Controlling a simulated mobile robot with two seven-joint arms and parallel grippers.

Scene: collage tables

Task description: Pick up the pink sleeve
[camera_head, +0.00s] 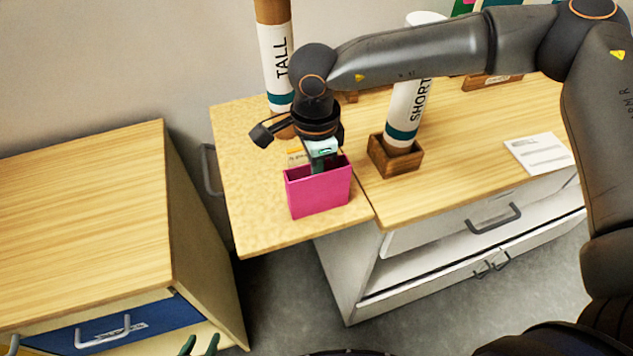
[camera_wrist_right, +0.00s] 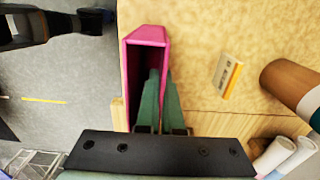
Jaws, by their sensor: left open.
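The pink sleeve (camera_head: 320,194) is an upright, open-topped box at the front of the light wood side panel. My right gripper (camera_head: 322,160) reaches down onto its top rim. In the right wrist view the teal fingers (camera_wrist_right: 160,85) close around the right wall of the sleeve (camera_wrist_right: 131,75), one finger inside and one outside. Whether the sleeve's base touches the panel is hard to tell. My left gripper (camera_head: 199,345) shows only as two teal fingertips at the bottom left edge, apart and empty.
A tall tube (camera_head: 274,60) labelled TALL stands behind the sleeve. A tube labelled SHORT (camera_head: 406,110) stands in a wooden holder (camera_head: 380,160) to the right. A white card (camera_head: 540,153) lies farther right. A separate wooden-topped cabinet (camera_head: 80,200) stands left, across a gap.

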